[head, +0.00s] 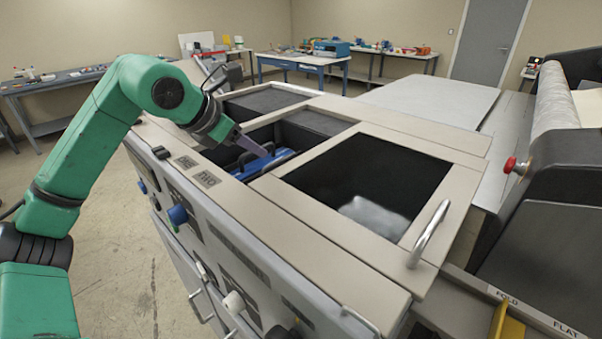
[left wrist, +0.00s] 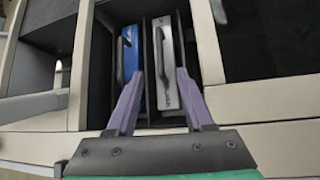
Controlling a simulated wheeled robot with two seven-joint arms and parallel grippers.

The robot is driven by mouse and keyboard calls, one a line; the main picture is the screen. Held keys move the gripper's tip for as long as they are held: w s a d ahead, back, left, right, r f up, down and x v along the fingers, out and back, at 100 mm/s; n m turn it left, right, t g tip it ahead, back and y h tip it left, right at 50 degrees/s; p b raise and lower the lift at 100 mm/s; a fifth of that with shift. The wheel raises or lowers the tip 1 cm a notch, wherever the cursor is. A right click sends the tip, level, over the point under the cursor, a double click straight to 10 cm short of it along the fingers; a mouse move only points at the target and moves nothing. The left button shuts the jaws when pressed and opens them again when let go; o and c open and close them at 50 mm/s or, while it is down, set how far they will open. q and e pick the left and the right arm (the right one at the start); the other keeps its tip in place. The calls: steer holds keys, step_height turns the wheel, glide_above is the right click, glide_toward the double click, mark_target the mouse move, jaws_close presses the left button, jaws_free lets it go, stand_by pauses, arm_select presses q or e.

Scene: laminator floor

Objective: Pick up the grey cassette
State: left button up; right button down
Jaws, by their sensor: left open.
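The grey cassette (left wrist: 168,85) lies in a dark slotted compartment, with a dark handle along its left side in the left wrist view. The blue cassette (left wrist: 132,62) lies in the slot to its left, also with a dark handle. My left gripper (left wrist: 160,73) is open, its purple fingers pointing into the compartment over the cassettes. The fingertips appear on either side of the grey cassette's handle; I cannot tell their height above it. In the head view my left gripper (head: 252,148) hangs over the compartment by the blue cassette (head: 262,163). The grey cassette is not clearly visible there.
The pale machine frame (head: 330,205) surrounds the compartment. A red knob (head: 510,165) stands farther right. Work tables (head: 305,63) stand at the back.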

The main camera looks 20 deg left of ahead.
mark_target(279, 161)
arm_select(q)
steer(key=p+x, duration=0.3)
steer(key=x, duration=0.3)
steer(key=shift+s+a+f, duration=0.1)
steer(key=shift+f, duration=0.1)
steer(key=p+x, duration=0.3)
steer(key=x, duration=0.3)
steer(key=shift+w, duration=0.25)
steer(key=shift+w+f, duration=0.15)
steer(key=shift+f, duration=0.3)
steer(key=shift+w, duration=0.1)
jaws_close()
arm_select(e)
step_height(279, 161, up, 6)
steer(key=s, duration=0.1)
arm_select(q)
steer(key=shift+r, duration=0.2)
arm_select(e)
steer(key=shift+s+r, duration=0.1)
steer(key=shift+s, duration=0.05)
